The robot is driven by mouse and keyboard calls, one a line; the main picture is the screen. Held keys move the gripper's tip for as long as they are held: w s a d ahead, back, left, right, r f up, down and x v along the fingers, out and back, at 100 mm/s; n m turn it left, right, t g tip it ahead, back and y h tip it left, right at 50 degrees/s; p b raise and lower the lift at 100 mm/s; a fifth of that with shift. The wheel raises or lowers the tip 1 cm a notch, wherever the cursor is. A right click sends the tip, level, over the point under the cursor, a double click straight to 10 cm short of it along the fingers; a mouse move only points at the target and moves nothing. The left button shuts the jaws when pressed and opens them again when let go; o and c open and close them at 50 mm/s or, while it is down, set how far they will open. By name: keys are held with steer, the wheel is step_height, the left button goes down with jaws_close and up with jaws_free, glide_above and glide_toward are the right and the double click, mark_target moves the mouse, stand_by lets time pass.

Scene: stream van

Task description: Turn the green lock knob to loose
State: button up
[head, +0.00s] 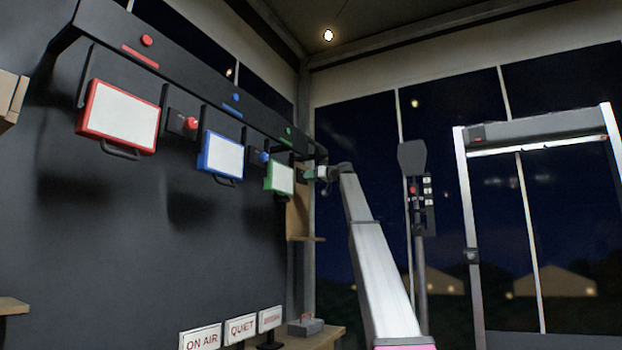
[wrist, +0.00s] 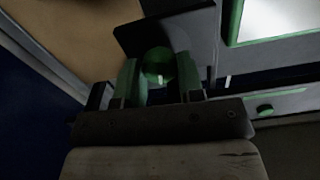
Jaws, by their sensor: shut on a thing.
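The green lock knob (wrist: 158,66) shows in the wrist view as a round green knob with a small pale mark near its lower edge, in front of a dark plate. My gripper (wrist: 160,78) has one finger on each side of it and is shut on it. In the head view my gripper (head: 322,172) is at the right side of the green-framed panel (head: 280,178), and the knob is hard to make out there. The green-framed panel also shows at the upper right of the wrist view (wrist: 275,18).
A red-framed panel (head: 118,117) with a red knob (head: 191,124) and a blue-framed panel (head: 220,157) with a blue knob (head: 264,158) hang left of the green one. A dark rail (head: 190,75) runs above. A wooden shelf (head: 300,220) is below my gripper.

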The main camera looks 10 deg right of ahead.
steer(key=n, duration=1.1)
stand_by(0.5)
steer(key=shift+s, duration=0.1)
steer(key=o, duration=0.9)
steer(key=v, duration=1)
steer(key=shift+s+d, duration=0.2)
steer(key=shift+d, duration=0.1)
